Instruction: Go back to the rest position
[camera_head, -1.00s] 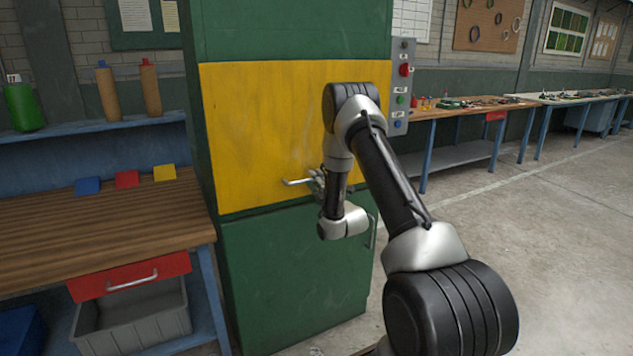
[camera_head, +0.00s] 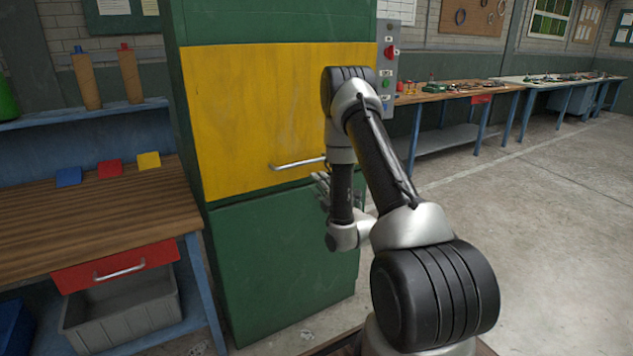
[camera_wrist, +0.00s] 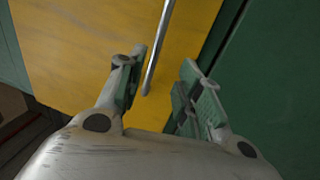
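My gripper (camera_wrist: 160,95) is open in the wrist view, with its two fingers apart. Nothing is between the fingertips; the silver bar handle (camera_wrist: 160,40) of the yellow panel (camera_wrist: 70,50) lies just beyond them, near the left finger. In the head view my gripper (camera_head: 321,188) is partly hidden by my arm, just below the right end of the handle (camera_head: 295,164). The yellow panel (camera_head: 250,110) is closed flush on the green cabinet (camera_head: 270,270). I cannot tell from these frames whether a fingertip touches the handle.
A workbench (camera_head: 100,215) with blue, red and yellow squares and a red drawer (camera_head: 115,267) stands at the left. A control box (camera_head: 389,60) is on the cabinet's right side. More benches (camera_head: 455,95) stand behind. The floor (camera_head: 560,230) at the right is clear.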

